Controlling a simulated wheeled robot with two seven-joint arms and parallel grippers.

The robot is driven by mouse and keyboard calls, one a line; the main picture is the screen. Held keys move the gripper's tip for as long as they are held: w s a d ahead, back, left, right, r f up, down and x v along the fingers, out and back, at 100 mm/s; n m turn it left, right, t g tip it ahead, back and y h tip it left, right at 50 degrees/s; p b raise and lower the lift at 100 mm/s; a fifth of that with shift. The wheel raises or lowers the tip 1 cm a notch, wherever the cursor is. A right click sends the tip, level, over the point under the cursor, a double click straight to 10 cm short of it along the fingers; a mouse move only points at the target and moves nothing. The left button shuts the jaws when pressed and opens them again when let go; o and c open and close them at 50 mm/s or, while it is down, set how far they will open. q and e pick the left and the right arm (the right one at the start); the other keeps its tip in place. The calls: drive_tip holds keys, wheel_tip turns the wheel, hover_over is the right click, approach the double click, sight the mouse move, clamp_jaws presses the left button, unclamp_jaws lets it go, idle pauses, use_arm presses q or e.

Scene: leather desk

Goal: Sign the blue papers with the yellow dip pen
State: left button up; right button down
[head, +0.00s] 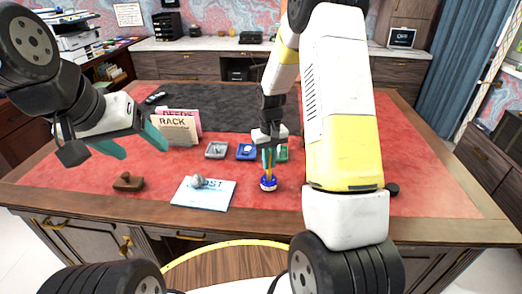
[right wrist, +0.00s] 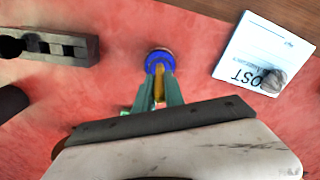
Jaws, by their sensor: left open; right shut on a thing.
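The light blue papers (head: 204,199) lie flat near the front edge of the desk, with a rounded grey weight (head: 198,181) on them. They also show at the upper right of the right wrist view (right wrist: 240,52). My right gripper (head: 269,158) is shut on the yellow dip pen (head: 269,172), which points down at the blue inkwell (head: 268,186) to the right of the papers. In the right wrist view, the pen's lower end is at the blue inkwell (right wrist: 158,58); its tip is hidden. My left gripper (head: 137,148) is open and empty above the desk's left side.
A brown stamp (head: 128,183) lies left of the papers. A file rack (head: 176,130) stands behind them. Grey (head: 216,150), blue (head: 246,151) and green (head: 282,153) small trays sit behind the inkwell. Red desk surface is clear between stamp and papers.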

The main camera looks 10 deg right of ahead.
idle(0.5)
drive_tip(key=shift+r, duration=3.5)
drive_tip(key=shift+s, duration=0.1)
